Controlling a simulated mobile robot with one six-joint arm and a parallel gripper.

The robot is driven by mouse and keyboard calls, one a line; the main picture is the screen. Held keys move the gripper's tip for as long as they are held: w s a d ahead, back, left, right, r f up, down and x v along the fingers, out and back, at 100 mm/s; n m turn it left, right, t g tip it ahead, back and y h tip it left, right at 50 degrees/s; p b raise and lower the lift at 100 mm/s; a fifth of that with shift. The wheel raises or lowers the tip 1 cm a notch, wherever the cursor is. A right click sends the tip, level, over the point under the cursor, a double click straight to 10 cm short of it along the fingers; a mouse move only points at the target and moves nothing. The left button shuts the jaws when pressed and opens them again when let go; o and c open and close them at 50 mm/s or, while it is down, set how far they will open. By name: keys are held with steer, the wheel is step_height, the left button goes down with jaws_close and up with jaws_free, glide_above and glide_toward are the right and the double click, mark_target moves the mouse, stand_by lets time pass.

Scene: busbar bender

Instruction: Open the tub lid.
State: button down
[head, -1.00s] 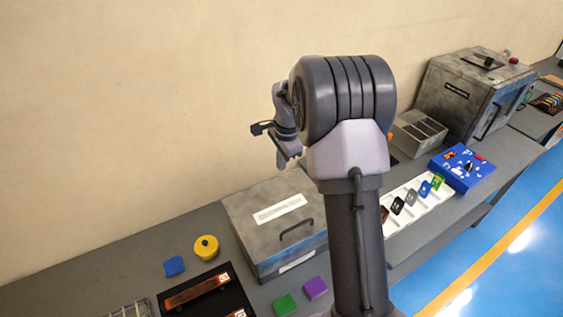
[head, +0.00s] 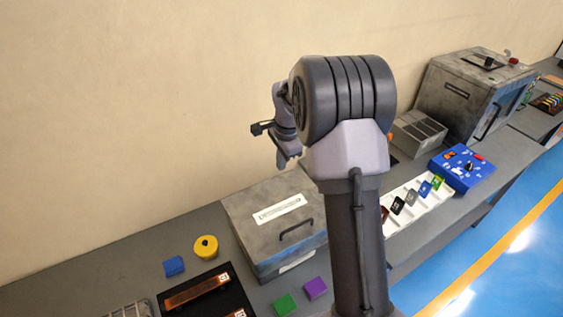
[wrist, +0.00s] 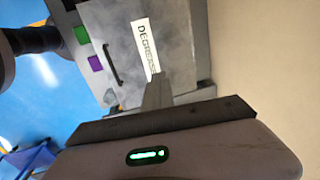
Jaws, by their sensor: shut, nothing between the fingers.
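The tub is a grey metal box on the bench with a flat lid (head: 265,205). The lid is shut and has a white label and a dark bar handle (head: 297,229) near its front edge. My arm hides the tub's right end in the head view. The lid also shows in the wrist view (wrist: 178,50), with the handle (wrist: 111,64) left of the label. My gripper (wrist: 158,82) is shut and empty. Its fingers overlap the lid by the label's end in the wrist view. In the head view my gripper is above and behind the tub, partly hidden by my arm.
A green block (head: 285,305) and a purple block (head: 315,288) lie in front of the tub. A yellow knobbed disc (head: 206,247), a blue block (head: 174,266) and a black tray (head: 235,298) are left. A white tray (head: 420,208) and blue box (head: 462,167) are right.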

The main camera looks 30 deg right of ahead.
stand_by(0.3)
steer(key=c, duration=1.5)
jaws_free()
steer(key=shift+r, duration=0.1)
steer(key=s+r, duration=0.1)
steer(key=r, duration=0.4)
steer(key=s+r, duration=0.1)
steer(key=r, duration=0.5)
steer(key=s+r, duration=0.1)
steer(key=r, duration=0.5)
steer(key=shift+s+p, duration=0.1)
steer(key=shift+p, duration=0.3)
